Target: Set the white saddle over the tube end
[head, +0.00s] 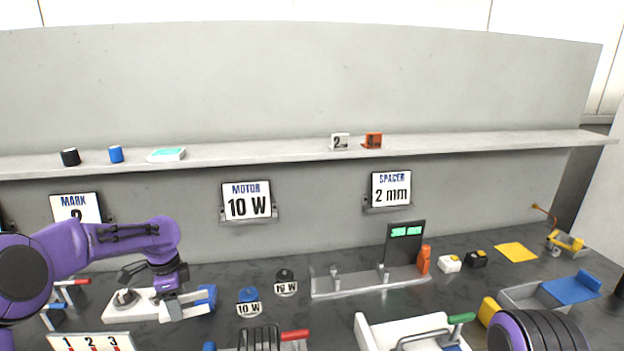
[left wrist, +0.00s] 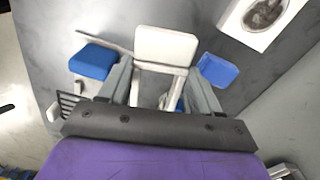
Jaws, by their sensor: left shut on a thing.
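My left gripper (head: 183,309) is low over the left part of the bench, beside a white base with a round metal fitting (head: 124,297). In the left wrist view, a white block (left wrist: 166,47), which looks like the saddle, sits between the fingers of the left gripper (left wrist: 160,92), which is shut on it. A blue block (left wrist: 94,62) lies left of it and another blue piece (left wrist: 218,70) right of it. A thin grey rod (left wrist: 103,42), possibly the tube, runs to the white block's left side. I cannot tell whether they touch. My right gripper is not in view.
A numbered board (head: 90,342) and red- and blue-handled tools lie at the front left. A metal gauge (head: 370,281) with a display is farther right. A shelf (head: 250,152) runs along the back.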

